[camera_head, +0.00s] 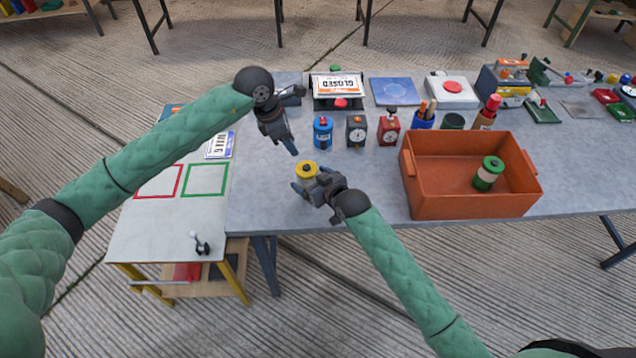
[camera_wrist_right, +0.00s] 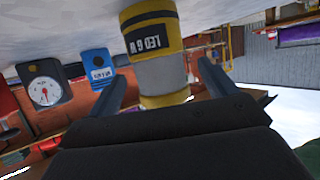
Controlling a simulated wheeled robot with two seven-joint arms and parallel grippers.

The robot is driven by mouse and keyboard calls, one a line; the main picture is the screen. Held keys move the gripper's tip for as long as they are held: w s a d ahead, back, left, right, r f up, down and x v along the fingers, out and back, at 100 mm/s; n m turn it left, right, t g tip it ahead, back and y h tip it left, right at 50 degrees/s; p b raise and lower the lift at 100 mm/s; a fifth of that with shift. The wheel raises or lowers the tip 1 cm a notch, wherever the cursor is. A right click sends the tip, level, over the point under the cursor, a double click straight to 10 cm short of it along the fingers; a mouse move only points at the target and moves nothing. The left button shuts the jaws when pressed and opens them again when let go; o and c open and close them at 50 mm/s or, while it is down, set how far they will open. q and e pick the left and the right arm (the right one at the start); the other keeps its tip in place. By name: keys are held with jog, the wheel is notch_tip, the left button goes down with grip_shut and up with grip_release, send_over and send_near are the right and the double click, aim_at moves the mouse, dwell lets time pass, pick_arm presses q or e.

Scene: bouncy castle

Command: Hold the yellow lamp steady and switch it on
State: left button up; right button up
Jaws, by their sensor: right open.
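The yellow lamp (camera_head: 307,168) stands near the front edge of the grey table, with a dark spot on its top. In the right wrist view the yellow lamp (camera_wrist_right: 154,40) shows a grey band and a dark label. My right gripper (camera_head: 311,182) is open, its fingers on either side of the lamp; contact is not clear. My left gripper (camera_head: 291,148) points down just above and behind the lamp, apart from it. Whether its fingers are open or shut is not clear.
A blue canister (camera_head: 323,134), a grey gauge (camera_head: 356,133) and a red gauge (camera_head: 388,130) stand behind the lamp. An orange bin (camera_head: 425,200) at right holds a green-and-white cylinder (camera_head: 487,174). A lower white side table (camera_head: 150,228) adjoins at left.

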aim_at(306, 176)
jog(key=shift+x, duration=1.6)
jog(key=shift+c, duration=0.4)
jog(key=c, duration=1.1)
pick_arm(q)
jog(key=shift+c, duration=1)
pick_arm(e)
jog(key=shift+c, duration=0.5)
pick_arm(q)
grip_shut()
